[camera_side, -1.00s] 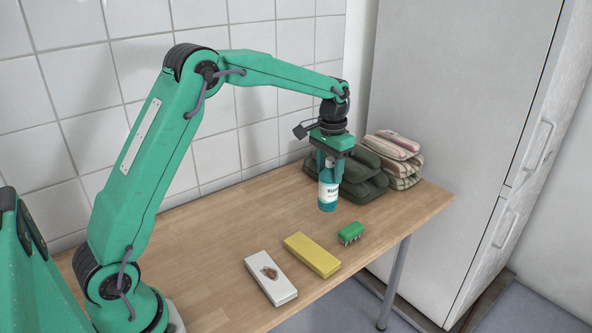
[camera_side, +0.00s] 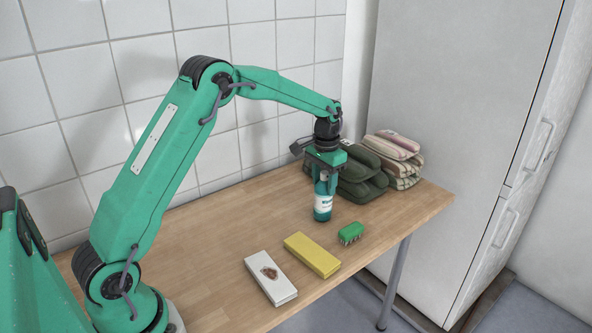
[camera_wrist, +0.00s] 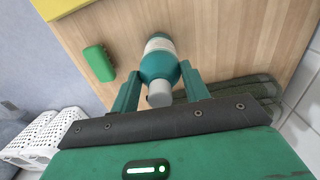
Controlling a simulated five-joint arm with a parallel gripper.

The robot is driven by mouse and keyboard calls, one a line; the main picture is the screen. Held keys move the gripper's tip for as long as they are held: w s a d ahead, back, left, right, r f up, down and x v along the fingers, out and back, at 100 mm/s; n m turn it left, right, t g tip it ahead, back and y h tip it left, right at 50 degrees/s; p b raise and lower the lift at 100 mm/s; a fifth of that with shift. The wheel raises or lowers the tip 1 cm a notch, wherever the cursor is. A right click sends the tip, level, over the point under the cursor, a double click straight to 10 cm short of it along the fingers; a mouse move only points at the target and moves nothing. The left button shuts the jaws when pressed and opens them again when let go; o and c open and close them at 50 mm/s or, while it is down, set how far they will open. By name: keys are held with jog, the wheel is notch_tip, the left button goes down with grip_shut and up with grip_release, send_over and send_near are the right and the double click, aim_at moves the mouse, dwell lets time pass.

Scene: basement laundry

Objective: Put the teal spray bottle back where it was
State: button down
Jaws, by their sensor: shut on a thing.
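The teal spray bottle (camera_side: 323,210), with a white label, stands upright in my gripper (camera_side: 326,178) in the side view. Its base is at or just above the wooden table; I cannot tell whether it touches. In the wrist view the bottle (camera_wrist: 158,64) lies between the two fingers of my gripper (camera_wrist: 160,88), which are shut on its upper part, near the pale cap. The gripper hides part of the bottle's top in the side view.
A green brush (camera_side: 351,233), a yellow block (camera_side: 312,254) and a white box with a brown mark (camera_side: 270,284) lie in front. Folded dark green cloths (camera_side: 362,187) are just behind the bottle, beside striped cloths (camera_side: 402,174). The table (camera_side: 215,235) is bare to the left.

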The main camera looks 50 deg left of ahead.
jog(key=shift+f, duration=0.15)
jog(key=c, duration=0.7)
grip_release()
notch_tip(320, 180, up, 12)
jog(key=shift+r, duration=0.2)
jog(key=shift+s, duration=0.1)
dwell(0.6)
